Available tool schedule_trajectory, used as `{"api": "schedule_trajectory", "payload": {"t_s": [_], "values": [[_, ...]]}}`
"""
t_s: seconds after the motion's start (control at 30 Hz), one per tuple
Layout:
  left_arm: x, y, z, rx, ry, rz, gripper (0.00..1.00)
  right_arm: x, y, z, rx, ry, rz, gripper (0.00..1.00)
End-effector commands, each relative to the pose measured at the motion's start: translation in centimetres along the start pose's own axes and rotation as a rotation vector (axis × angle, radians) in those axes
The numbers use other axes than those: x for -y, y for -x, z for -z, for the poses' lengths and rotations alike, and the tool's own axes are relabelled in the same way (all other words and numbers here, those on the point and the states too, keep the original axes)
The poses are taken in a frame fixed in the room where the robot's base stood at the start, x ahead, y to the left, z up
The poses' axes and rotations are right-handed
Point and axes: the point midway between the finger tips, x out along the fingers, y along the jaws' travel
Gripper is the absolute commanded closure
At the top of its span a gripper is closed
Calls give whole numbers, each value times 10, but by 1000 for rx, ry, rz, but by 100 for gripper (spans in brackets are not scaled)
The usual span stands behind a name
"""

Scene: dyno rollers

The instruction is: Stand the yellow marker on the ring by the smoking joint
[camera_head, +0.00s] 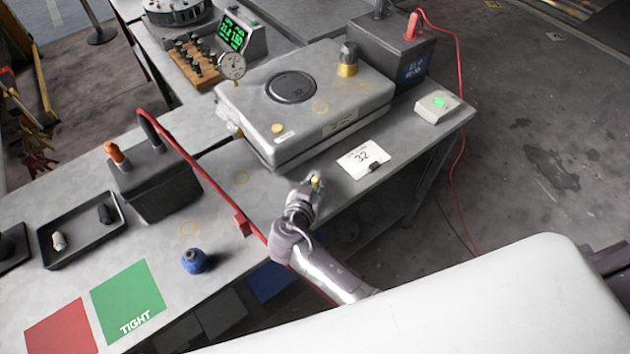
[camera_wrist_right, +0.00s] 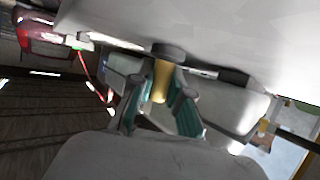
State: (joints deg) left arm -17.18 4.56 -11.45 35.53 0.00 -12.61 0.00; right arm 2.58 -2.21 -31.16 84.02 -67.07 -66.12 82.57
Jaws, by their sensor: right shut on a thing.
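My right gripper (camera_head: 314,184) is shut on the yellow marker (camera_head: 316,181), above the bench's front edge, in front of the grey case. In the right wrist view the marker (camera_wrist_right: 161,82) stands between the two teal-padded fingers; a dark round shape borders its upper end, and I cannot tell whether it belongs to the marker. I make out no clear smoke, so I cannot tell which joint smokes. My left gripper is not in view.
The grey case (camera_head: 255,100) bears a dark disc (camera_head: 291,87) and a dark-topped brass fitting (camera_head: 347,66). A card reading 32 (camera_head: 363,158) lies right of my gripper. A red bar (camera_head: 195,170), a blue knob (camera_head: 194,261) and a black tray (camera_head: 82,252) are to the left.

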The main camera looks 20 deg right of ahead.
Motion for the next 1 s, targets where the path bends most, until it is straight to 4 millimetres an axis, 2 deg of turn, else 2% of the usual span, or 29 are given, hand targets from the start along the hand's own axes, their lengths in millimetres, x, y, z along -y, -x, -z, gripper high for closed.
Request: {"api": "schedule_trajectory", "payload": {"t_s": [0.33, 0.37, 0.5, 0.77, 0.93, 1.0], "values": [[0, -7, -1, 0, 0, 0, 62, 0, -2, -5, 1, -1, 0, 100], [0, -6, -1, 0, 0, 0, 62, 0, -1, -4, 1, -1, 0, 80], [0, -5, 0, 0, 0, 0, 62, 0, -1, -3, 1, 0, 0, 58], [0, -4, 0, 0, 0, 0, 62, 0, -1, -3, 1, 0, 0, 58], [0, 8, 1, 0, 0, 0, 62, 0, 0, 1, -1, 4, 0, 58], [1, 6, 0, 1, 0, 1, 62, 0, 12, -4, 4, -1, 1, 58]]}}
